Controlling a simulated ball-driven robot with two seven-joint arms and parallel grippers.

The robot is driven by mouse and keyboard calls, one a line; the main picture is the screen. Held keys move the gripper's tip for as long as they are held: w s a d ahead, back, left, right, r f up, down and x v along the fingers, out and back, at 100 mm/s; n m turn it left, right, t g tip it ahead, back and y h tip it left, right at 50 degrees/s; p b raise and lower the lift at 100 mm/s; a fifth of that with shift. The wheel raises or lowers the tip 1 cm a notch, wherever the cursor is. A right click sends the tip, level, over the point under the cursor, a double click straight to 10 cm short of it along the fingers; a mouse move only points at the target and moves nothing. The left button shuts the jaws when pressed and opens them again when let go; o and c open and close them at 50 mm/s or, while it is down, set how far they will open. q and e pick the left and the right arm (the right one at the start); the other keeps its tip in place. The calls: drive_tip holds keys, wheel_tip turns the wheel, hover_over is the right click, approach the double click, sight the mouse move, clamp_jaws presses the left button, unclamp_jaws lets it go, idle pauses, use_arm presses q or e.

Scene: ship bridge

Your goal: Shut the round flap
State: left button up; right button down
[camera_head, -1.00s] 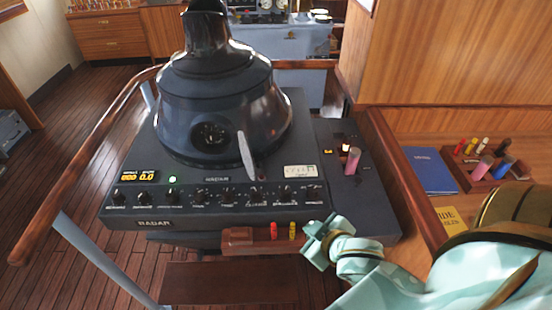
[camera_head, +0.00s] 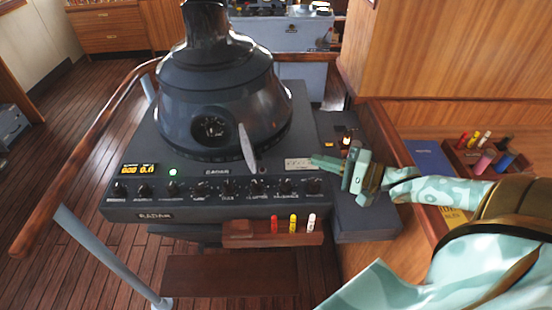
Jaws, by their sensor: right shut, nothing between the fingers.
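The round flap (camera_head: 247,148) is a light grey disc seen nearly edge-on. It stands open, swung out at the right of the dark round opening (camera_head: 212,127) in the front of the radar hood (camera_head: 225,95). My right gripper (camera_head: 314,160) is shut and empty. It points left over the right part of the radar console, to the right of the flap and apart from it. My left gripper is out of view.
The radar console (camera_head: 155,212) has a row of knobs along its front. A wooden holder (camera_head: 238,233) with red, yellow and white markers sits below it. A wooden handrail (camera_head: 85,150) runs along the left. At the right lie a blue book (camera_head: 430,165) and a marker tray (camera_head: 462,160).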

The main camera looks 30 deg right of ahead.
sight(250, 146)
drive_tip(key=w+a+b, duration=0.1)
drive_tip(key=w+a, duration=0.7)
drive_tip(key=shift+f, duration=0.45)
